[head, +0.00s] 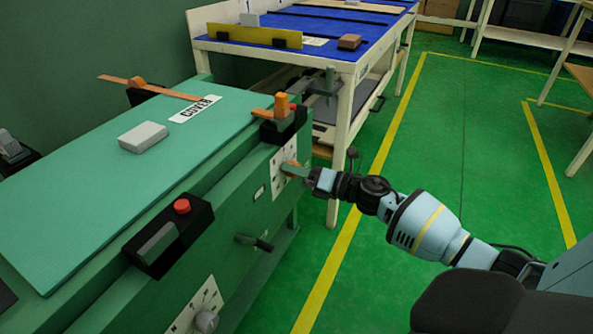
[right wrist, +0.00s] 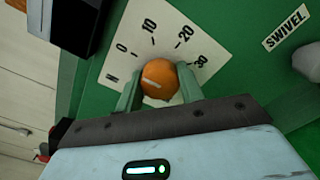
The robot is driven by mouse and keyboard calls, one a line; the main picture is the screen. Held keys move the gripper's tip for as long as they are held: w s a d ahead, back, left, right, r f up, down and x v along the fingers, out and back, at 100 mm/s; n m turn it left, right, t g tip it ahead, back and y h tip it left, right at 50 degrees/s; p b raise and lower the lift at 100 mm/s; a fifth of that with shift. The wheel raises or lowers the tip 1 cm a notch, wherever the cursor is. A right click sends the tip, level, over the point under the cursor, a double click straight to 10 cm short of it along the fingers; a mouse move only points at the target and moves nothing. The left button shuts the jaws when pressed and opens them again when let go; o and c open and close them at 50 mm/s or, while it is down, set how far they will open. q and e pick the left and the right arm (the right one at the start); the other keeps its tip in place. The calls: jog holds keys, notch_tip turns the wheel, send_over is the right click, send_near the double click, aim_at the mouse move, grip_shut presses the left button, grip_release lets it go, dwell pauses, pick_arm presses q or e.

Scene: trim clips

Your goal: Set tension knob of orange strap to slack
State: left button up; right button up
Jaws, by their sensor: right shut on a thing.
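The orange tension knob (right wrist: 157,80) sits on a white dial plate (right wrist: 190,52) marked 0, 10, 20 and 30, with one more mark below the 0. My right gripper (right wrist: 158,95) is shut on the knob, a finger on each side. A short white line shows on the knob; I cannot tell which mark it points to. In the head view my right gripper (head: 306,174) reaches the knob (head: 293,169) on the front of the green bench. My left gripper is not in view.
A second dial with a grey knob (head: 207,321) is lower on the front. A dark handle (head: 254,242) juts out between the dials. A red button (head: 182,206) on a black box and a grey block (head: 143,137) are above. Green floor (head: 400,290) is clear.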

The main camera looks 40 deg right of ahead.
jog(key=o, duration=1)
jog(key=shift+p+v, duration=0.6)
jog(key=shift+v, duration=3.3)
